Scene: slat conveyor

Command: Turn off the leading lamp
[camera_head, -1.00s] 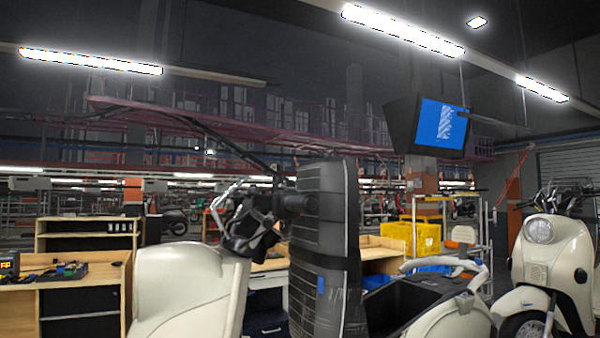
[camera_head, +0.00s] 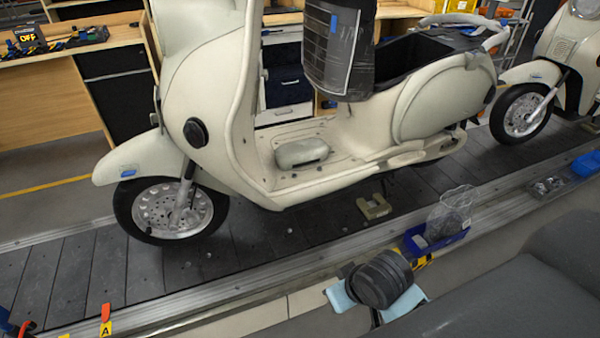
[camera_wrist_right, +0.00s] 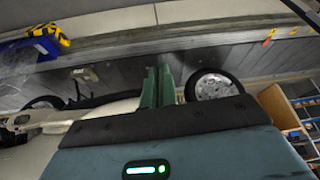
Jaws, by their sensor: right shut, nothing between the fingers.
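A cream scooter (camera_head: 205,85) stands upright on the slat conveyor, its front wheel (camera_head: 170,210) to the left. A round dark fitting (camera_head: 196,132) sits on its front shield; I cannot tell whether it is a lamp or lit. Its handlebar and any headlamp are out of frame. A second cream scooter (camera_head: 568,38) stands behind it at the right, with its headlamp (camera_head: 587,8) cut by the top edge. My right gripper (camera_wrist_right: 158,72) shows green fingers shut together, empty, in the right wrist view. The scooter's wheel (camera_wrist_right: 213,86) is beside it there. My left gripper is not in view.
Conveyor slats (camera_head: 80,275) run under the scooters. A blue bin (camera_head: 435,240) and a dark ribbed round thing (camera_head: 381,278) are at the near side.

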